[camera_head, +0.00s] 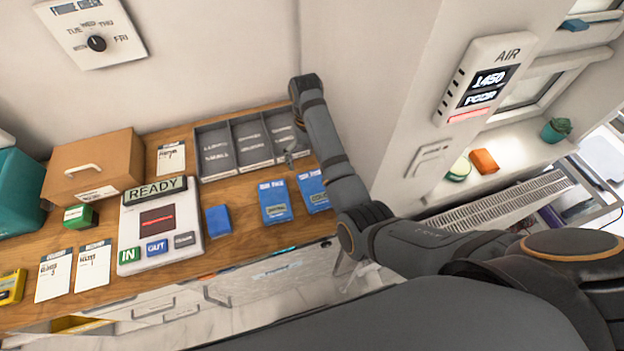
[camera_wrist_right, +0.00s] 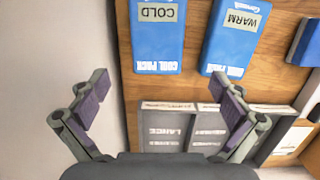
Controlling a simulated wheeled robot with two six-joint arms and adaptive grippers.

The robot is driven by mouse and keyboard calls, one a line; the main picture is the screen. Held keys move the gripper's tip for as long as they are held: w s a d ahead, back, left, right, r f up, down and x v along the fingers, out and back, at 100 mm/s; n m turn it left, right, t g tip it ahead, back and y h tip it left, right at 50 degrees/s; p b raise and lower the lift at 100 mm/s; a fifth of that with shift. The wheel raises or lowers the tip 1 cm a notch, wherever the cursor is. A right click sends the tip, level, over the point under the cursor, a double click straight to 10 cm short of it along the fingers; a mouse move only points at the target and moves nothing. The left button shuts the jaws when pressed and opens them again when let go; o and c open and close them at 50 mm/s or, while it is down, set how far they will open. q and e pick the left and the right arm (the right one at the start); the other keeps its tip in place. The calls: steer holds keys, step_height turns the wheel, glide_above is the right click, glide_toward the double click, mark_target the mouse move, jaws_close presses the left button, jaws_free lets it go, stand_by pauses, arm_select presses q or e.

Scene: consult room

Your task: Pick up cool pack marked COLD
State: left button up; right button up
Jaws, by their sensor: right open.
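The blue cool pack marked COLD (camera_wrist_right: 157,40) lies flat on the wooden desk. It also shows in the head view (camera_head: 311,187), the rightmost of the blue packs, close to my right arm. A similar blue pack marked WARM (camera_wrist_right: 232,42) lies beside it; it shows to its left in the head view (camera_head: 273,207). My right gripper (camera_wrist_right: 155,88) is open and empty, its fingers wide apart above the desk near the grey tray. The COLD pack lies ahead of the fingers, roughly in line with the gap. In the head view the right gripper is mostly hidden. My left gripper is not in view.
A grey compartment tray (camera_head: 217,178) stands behind the packs. A smaller blue block (camera_head: 218,220) lies left of them. A READY console (camera_head: 130,220), cardboard box (camera_head: 75,165) and cards (camera_head: 54,275) fill the left. A wall stands close right of the COLD pack.

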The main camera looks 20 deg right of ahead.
mark_target(316, 187)
steer(key=shift+s+f+b, duration=0.65)
steer(key=shift+f+b, duration=0.1)
steer(key=shift+b, duration=0.15)
steer(key=f+b, duration=0.2)
steer(key=f, duration=0.1)
steer(key=shift+s+b, duration=0.35)
steer(key=shift+b, duration=0.05)
steer(key=shift+w+f, duration=0.15)
steer(key=shift+f, duration=0.15)
steer(key=shift+w+f, duration=0.1)
steer(key=shift+f, duration=0.15)
steer(key=f+b, duration=0.2)
steer(key=s+b, duration=0.1)
steer(key=shift+d+f, duration=0.3)
steer(key=shift+f, duration=0.1)
steer(key=shift+s+f+p, duration=0.2)
steer(key=shift+f+p, duration=0.1)
steer(key=shift+f, duration=0.4)
steer(key=shift+w, duration=0.1)
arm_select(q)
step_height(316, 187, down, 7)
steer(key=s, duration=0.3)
arm_select(e)
steer(key=c, duration=1.4)
